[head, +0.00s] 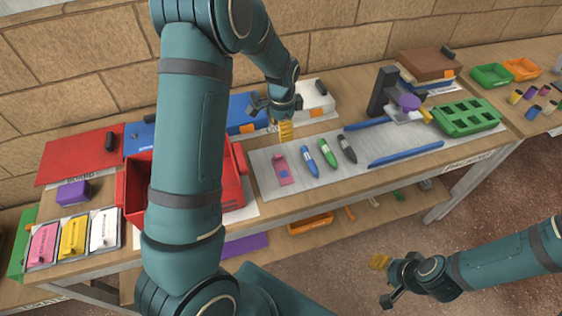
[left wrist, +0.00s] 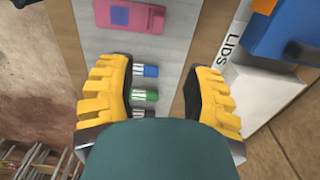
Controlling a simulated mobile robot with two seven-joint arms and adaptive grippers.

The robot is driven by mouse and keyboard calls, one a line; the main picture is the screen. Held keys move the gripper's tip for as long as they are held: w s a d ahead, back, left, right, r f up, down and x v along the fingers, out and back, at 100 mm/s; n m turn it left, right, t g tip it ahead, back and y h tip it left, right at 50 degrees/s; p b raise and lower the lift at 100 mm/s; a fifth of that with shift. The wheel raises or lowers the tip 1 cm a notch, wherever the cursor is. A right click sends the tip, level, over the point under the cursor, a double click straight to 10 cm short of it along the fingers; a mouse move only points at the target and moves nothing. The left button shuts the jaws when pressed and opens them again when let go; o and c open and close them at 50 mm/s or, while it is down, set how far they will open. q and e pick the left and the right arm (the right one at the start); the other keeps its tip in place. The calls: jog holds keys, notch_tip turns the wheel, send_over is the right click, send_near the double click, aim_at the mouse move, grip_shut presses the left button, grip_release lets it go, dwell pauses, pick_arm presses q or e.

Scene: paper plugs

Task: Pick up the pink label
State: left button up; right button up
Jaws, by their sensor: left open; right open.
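The pink label (head: 280,170) lies flat on the light grey mat (head: 262,183), with a small blue patch on it. My left gripper (head: 285,130) is open and empty, above the table behind the label in the head view. In the left wrist view the two yellow fingers (left wrist: 162,68) are spread wide. My right gripper (head: 379,262) is open and empty, out in front of the table over the floor.
Blue (head: 309,163), green (head: 328,153) and black (head: 347,149) markers lie right of the label. A red bin (head: 236,178) stands left of the mat. A white box (head: 315,99) is behind. A purple-topped device (head: 408,102) and green tray (head: 466,117) are at right.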

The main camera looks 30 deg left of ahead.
aim_at(281, 155)
pick_arm(q)
jog(key=f, duration=0.4)
jog(key=f+b, duration=0.1)
jog(key=f, duration=0.7)
jog(key=shift+s, duration=0.25)
jog(key=shift+r, duration=0.1)
jog(key=c, duration=0.9)
